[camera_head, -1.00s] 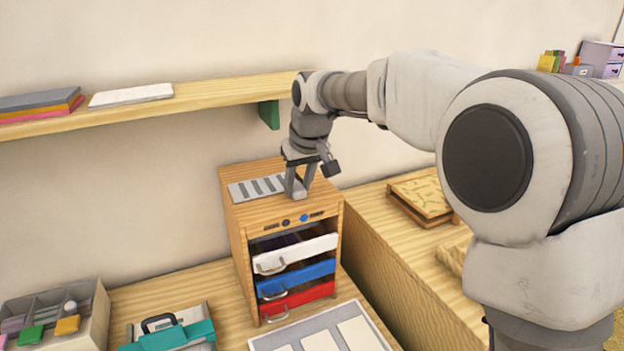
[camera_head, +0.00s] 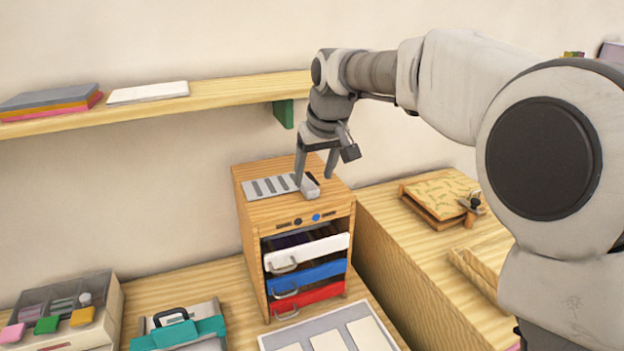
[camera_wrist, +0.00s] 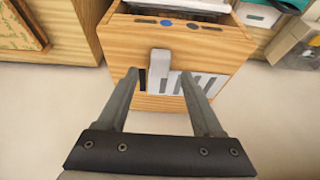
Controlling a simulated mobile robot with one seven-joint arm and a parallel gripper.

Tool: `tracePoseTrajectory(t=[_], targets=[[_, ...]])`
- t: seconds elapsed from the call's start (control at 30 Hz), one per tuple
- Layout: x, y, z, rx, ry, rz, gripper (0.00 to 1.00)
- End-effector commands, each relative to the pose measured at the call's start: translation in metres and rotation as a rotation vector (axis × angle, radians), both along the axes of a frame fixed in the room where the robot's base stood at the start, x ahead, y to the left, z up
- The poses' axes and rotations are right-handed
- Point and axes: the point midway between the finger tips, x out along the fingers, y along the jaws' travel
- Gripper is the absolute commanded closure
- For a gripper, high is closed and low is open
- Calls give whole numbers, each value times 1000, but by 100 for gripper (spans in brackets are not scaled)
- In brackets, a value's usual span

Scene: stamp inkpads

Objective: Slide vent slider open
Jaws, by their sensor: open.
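The vent slider (camera_head: 272,187) is a grey slotted plate on top of the wooden cabinet (camera_head: 243,215). Its raised grey tab (camera_head: 310,187) is at the plate's right end in the head view. My gripper (camera_head: 316,180) is open above the cabinet top, with its fingers around the tab's position. In the wrist view, the tab (camera_wrist: 159,70) shows between the spread fingertips (camera_wrist: 159,74), with a gap on each side. The slotted plate (camera_wrist: 205,84) is partly hidden by the right finger. A narrow black opening shows beside the tab there.
The cabinet front has white, blue and red drawers (camera_head: 307,280). A wall shelf (camera_head: 230,93) runs behind, left of my arm. A sorting box (camera_head: 105,318), a teal-clasped case (camera_head: 180,330) and a card tray (camera_head: 275,340) lie on the lower table. A wooden board (camera_head: 440,193) is at right.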

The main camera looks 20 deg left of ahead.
Motion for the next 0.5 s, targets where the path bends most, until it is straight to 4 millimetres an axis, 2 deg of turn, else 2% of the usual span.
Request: tracePoseTrajectory(t=[0.03,0.3,0.5], targets=[[-3,-3,15,2,-6,-2,32],[-24,-18,77,3,-6,1,32],[-36,-27,111,1,-4,1,32]])
